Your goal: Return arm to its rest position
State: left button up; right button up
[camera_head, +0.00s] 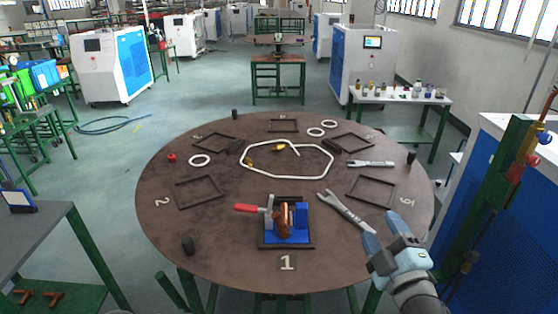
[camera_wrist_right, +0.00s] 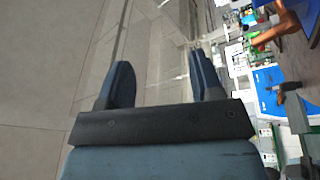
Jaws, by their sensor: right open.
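My right gripper (camera_head: 383,232) is at the lower right of the head view, by the right front edge of the round brown table (camera_head: 240,268). Its two fingers are apart with nothing between them. In the right wrist view the open fingers (camera_wrist_right: 160,72) show with bare floor beyond them. My left gripper is in neither view. On the table, a blue clamp fixture (camera_head: 286,232) with a red handle and a copper-coloured part stands at the place marked 1.
A wrench (camera_head: 346,211) lies left of my right gripper, and another wrench (camera_head: 371,163) lies farther back. A bent white tube (camera_head: 287,177), pale rings (camera_head: 200,160) and several dark frames (camera_head: 199,192) lie on the table. A blue cabinet (camera_head: 500,225) stands at the right.

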jog(key=s+d+f+m+g+h, duration=0.55)
jog(key=s+f+m+g, duration=0.35)
jog(key=f, duration=0.4)
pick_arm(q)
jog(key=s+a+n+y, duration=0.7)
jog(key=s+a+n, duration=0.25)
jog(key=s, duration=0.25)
pick_arm(e)
jog(key=s+d+f+m+g+y, duration=0.15)
jog(key=s+f+g, duration=0.25)
jog(key=s, duration=0.4)
jog(key=s+f+m+g+y, duration=0.1)
jog(key=s+f+m+g, duration=0.15)
jog(key=s, duration=0.55)
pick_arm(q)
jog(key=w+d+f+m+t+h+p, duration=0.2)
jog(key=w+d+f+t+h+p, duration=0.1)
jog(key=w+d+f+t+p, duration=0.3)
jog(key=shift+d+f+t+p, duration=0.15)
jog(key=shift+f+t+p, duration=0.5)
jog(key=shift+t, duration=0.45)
pick_arm(e)
jog(key=w+a+f+n+t+y, duration=0.1)
jog(key=w+a+f+t+y, duration=0.1)
jog(key=w+a+f+t, duration=0.4)
jog(key=shift+a+f, duration=0.4)
jog(key=shift+f, duration=0.1)
